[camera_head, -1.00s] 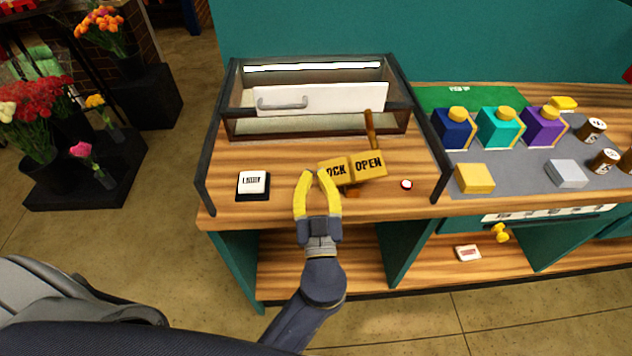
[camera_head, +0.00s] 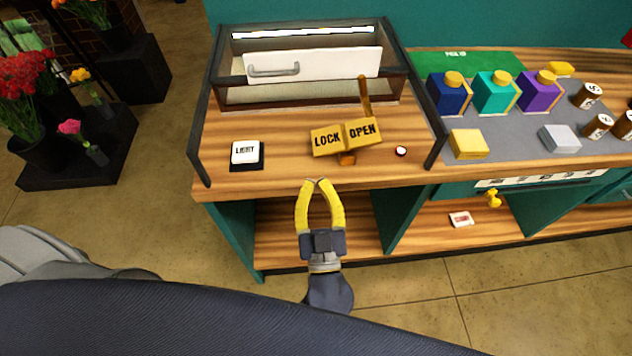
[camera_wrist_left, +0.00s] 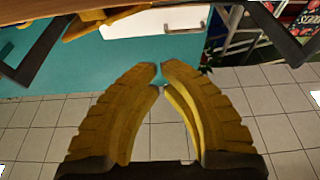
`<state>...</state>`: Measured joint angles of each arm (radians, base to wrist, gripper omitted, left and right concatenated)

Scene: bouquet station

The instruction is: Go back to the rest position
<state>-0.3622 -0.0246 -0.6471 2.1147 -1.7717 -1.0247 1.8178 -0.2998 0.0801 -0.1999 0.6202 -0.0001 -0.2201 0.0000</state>
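My left gripper (camera_head: 319,183), with yellow fingers, hangs in front of the workbench's front edge in the camera_head view. Its fingertips come together with nothing held between them. It is apart from the LOCK/OPEN sign (camera_head: 345,137), which stands on the wooden top with a lever (camera_head: 365,97) behind it. In the left wrist view the two yellow fingers (camera_wrist_left: 159,66) meet at their tips, with tiled floor and a teal surface beyond. My right gripper is in neither view.
The wooden bench top (camera_head: 285,170) carries a white button block (camera_head: 245,152), a small round button (camera_head: 401,151) and a glass-sided case with a white handled panel (camera_head: 314,64). Coloured bottles (camera_head: 495,93) and blocks stand at right. Flowers (camera_head: 70,127) stand at left. Floor in front is open.

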